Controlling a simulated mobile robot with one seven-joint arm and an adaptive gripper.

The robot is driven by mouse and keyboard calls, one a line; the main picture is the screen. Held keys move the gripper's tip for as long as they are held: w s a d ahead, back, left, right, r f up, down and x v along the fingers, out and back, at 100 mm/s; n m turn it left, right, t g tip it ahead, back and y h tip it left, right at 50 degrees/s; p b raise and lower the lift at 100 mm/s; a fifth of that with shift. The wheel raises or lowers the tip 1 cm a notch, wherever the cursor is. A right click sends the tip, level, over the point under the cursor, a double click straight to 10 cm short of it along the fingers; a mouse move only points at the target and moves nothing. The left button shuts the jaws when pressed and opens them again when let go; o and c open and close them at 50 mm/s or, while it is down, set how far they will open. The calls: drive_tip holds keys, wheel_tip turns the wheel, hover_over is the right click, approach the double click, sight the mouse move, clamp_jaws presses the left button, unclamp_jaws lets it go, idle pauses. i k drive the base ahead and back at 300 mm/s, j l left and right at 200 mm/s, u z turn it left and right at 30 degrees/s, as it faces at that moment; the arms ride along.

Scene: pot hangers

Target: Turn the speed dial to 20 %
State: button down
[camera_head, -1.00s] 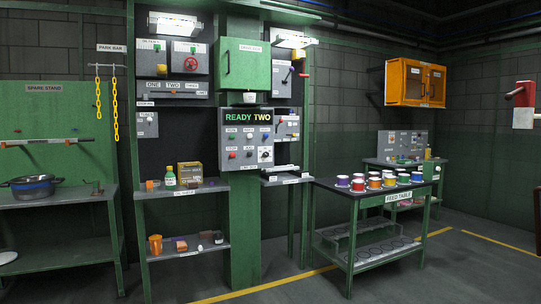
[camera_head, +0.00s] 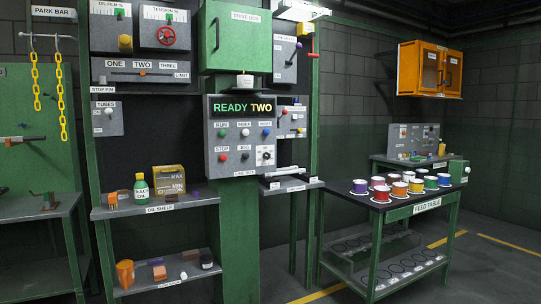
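A grey control panel (camera_head: 213,160) with a lit "READY TWO" display (camera_head: 242,107) is mounted on the green column near the middle of the view. A small dial with a black knob on a white square plate (camera_head: 265,156) sits at its lower right, beside the row of buttons. Its scale and label are too small to read, so I cannot tell its setting or confirm that it is the speed dial. Another dial, with a red handwheel (camera_head: 166,36), is on the "TENSION %" box at upper left. My gripper is not in view.
The oil shelf (camera_head: 190,200) with a green bottle (camera_head: 141,188) juts out left of the column. A narrow ledge (camera_head: 291,185) is below right of the panel. Floor shows in front of the column.

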sight(266, 156)
drive_tip(key=i+j, duration=0.15)
drive_tip(key=i, duration=0.25)
drive_tip(key=i+j+z, duration=0.1)
drive_tip(key=i, duration=0.25)
drive_tip(key=i+j, duration=0.2)
drive_tip(key=i, duration=0.2)
drive_tip(key=i+z, duration=0.2)
drive_tip(key=z, duration=0.25)
drive_tip(key=i+j+z, duration=0.1)
drive_tip(key=z, duration=0.35)
drive_tip(key=i+j+z, duration=0.2)
drive_tip(key=i+j, duration=0.2)
drive_tip(key=i+j+z, duration=0.15)
drive_tip(key=i+j, duration=0.25)
drive_tip(key=j, duration=0.25)
drive_tip(key=i+j, duration=0.4)
drive_tip(key=j, duration=0.15)
